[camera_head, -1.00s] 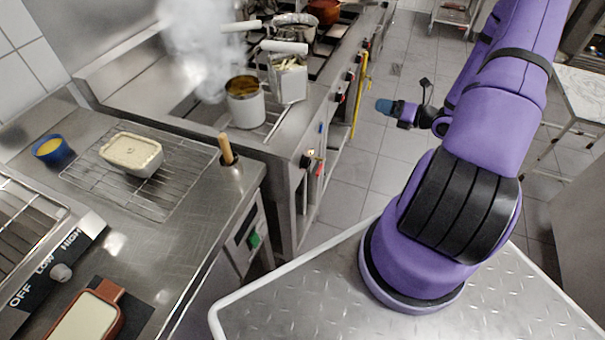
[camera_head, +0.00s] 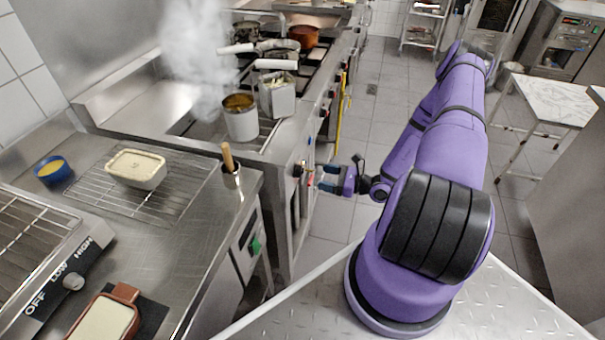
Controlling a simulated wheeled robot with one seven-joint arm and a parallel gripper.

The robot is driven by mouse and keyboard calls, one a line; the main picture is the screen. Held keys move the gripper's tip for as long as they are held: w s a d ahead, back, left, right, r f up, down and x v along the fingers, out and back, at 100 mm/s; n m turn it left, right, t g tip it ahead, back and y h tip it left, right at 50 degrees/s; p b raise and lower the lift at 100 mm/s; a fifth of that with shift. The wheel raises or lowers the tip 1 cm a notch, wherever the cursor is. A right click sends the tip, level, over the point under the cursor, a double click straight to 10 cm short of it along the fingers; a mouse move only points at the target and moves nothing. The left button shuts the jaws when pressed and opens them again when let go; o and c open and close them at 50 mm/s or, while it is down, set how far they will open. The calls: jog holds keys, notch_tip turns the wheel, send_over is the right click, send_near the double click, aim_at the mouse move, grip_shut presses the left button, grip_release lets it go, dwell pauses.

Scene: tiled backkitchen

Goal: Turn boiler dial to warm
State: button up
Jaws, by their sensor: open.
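My gripper (camera_head: 326,180), with blue-grey fingertips, is open at the end of my purple arm. It is at the front of the steel range, just right of a small dark and brass knob (camera_head: 298,168) and a red part (camera_head: 311,178). I cannot tell whether the fingers touch either of them. A green knob (camera_head: 255,246) sits on the cabinet front at lower left, away from my gripper. No "warm" mark is readable, and I cannot tell which dial is the boiler's.
A steaming pot (camera_head: 240,124) and a fry basket (camera_head: 277,98) stand on the range (camera_head: 200,135). A yellow rail (camera_head: 341,120) runs along its front. A wooden-handled tool (camera_head: 228,160) stands upright at the counter edge. The tiled floor (camera_head: 390,110) right of the range is clear.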

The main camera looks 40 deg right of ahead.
aim_at(302, 172)
jog(key=x, duration=0.8)
jog(key=shift+w, duration=0.1)
jog(key=shift+c, duration=0.2)
jog(key=c, duration=0.9)
